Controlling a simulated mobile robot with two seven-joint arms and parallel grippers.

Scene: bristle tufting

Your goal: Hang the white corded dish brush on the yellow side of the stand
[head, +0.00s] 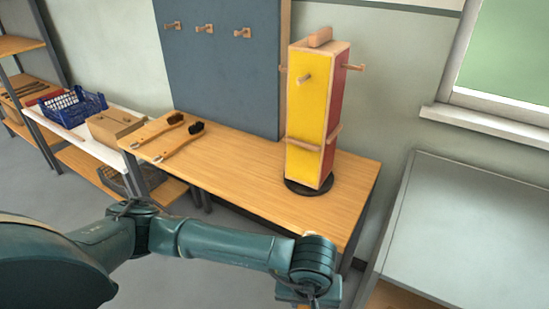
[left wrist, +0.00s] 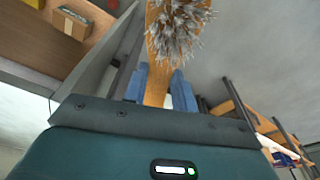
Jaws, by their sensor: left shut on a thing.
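My left gripper (left wrist: 160,90) is shut on the wooden body of a brush (left wrist: 175,30) with greyish-white bristles, seen in the left wrist view. No cord can be made out on it. In the head view my left arm reaches across the front to the lower right, its fingers and the brush out of frame. The stand (head: 307,110) is upright on the table, its yellow side facing left-front and its red side facing right. A wooden peg (head: 304,77) sticks out high on the yellow side, with a wooden rail lower down. My right gripper is out of view.
The wooden table (head: 235,165) holds two dark-bristled brushes (head: 178,140) at its left end; its middle is clear. A blue board (head: 222,70) with three wooden hooks stands behind. A grey cabinet (head: 470,230) is at right. A blue basket (head: 72,107) and a box stand at left.

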